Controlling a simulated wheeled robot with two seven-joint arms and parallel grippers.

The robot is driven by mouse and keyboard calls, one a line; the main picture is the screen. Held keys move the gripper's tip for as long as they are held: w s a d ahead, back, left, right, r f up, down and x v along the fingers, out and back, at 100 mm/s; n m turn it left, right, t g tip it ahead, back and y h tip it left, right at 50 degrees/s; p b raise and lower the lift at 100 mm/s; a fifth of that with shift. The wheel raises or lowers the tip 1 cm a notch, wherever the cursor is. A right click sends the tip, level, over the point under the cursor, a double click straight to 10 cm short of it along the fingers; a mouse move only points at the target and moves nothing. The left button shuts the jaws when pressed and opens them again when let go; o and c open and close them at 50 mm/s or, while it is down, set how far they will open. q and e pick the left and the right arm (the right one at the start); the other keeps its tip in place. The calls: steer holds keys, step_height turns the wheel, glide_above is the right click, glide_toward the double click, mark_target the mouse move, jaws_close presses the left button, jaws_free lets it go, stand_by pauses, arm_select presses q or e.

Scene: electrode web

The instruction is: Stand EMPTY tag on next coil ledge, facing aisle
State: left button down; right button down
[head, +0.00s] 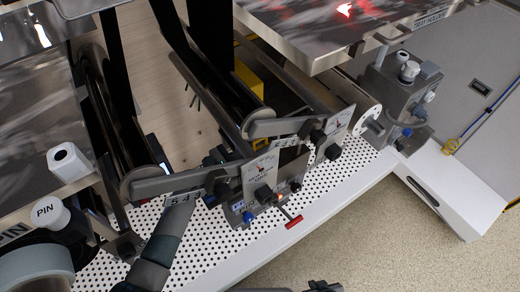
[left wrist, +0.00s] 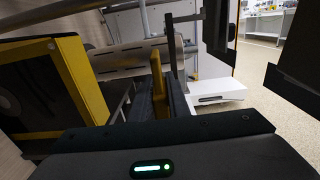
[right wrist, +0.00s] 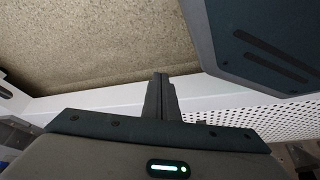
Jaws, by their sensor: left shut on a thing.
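A thin yellow piece (left wrist: 158,78), seen nearly edge-on, stands upright between the dark fingers of my left gripper (left wrist: 163,98). My left gripper is shut on it; it looks like the tag, but no lettering shows. In the head view my left arm comes up from the lower left, and its fingers cannot be made out among the machine levers. My right gripper (right wrist: 161,98) has its fingers together with nothing visible between them, above the white platform edge and floor. I cannot tell which surface is the coil ledge.
A perforated white platform (head: 330,190) carries levers, gauges and a red-handled part (head: 293,221). A metal roller (left wrist: 140,60) lies beyond the left gripper, and a yellow-framed black unit (left wrist: 60,85) stands beside it. A glossy tabletop (head: 330,30) is at the top. Speckled floor is open at lower right.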

arm_select(q)
steer(key=shift+f, duration=0.55)
steer(key=c, duration=1.8)
jaws_free()
steer(key=shift+o, duration=0.6)
arm_select(e)
steer(key=shift+s+d, duration=0.15)
steer(key=shift+d, duration=0.4)
steer(key=shift+r, duration=0.1)
